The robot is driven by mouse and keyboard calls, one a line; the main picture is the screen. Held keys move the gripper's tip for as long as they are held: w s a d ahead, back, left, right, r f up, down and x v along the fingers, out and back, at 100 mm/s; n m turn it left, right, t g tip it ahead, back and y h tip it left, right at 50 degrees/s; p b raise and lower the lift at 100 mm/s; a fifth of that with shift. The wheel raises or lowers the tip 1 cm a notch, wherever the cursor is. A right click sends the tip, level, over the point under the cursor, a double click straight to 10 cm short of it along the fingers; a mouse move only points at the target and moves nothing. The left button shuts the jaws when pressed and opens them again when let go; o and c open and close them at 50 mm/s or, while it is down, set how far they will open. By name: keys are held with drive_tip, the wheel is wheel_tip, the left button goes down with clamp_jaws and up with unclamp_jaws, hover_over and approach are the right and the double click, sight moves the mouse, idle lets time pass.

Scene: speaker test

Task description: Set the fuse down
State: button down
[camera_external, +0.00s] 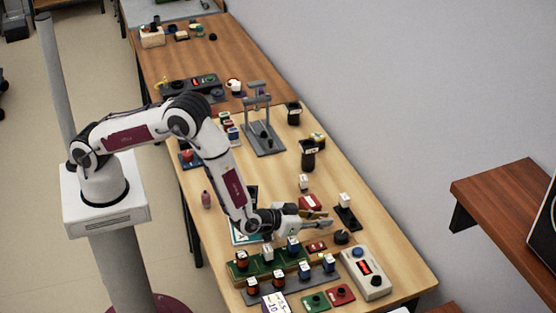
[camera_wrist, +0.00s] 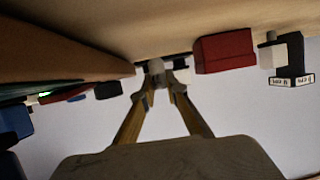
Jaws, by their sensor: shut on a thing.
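My gripper (camera_external: 322,221) is low over the near part of the wooden table, its fingers pointing right and roughly level. In the wrist view my gripper (camera_wrist: 160,88) has its two yellowish fingers converging on a small grey piece, which I take to be the fuse (camera_wrist: 156,67). The fuse is small and dim, and the fingertips hide part of it. In the external view I cannot make the fuse out clearly. Whether it touches the table surface cannot be told.
A red block (camera_external: 310,203) lies just behind my gripper; a black stand with a white cube (camera_external: 345,201) is to the right. A green rack (camera_external: 265,263) and a grey box with a red display (camera_external: 366,273) stand in front. A round black knob (camera_external: 341,237) is close by.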

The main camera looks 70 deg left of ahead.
drive_tip(key=shift+f, duration=0.45)
drive_tip(key=shift+f, duration=0.1)
drive_tip(key=c, duration=2)
unclamp_jaws()
drive_tip(key=shift+v, duration=6)
drive_tip(key=shift+w+a+r, duration=0.1)
drive_tip(key=shift+r, duration=0.15)
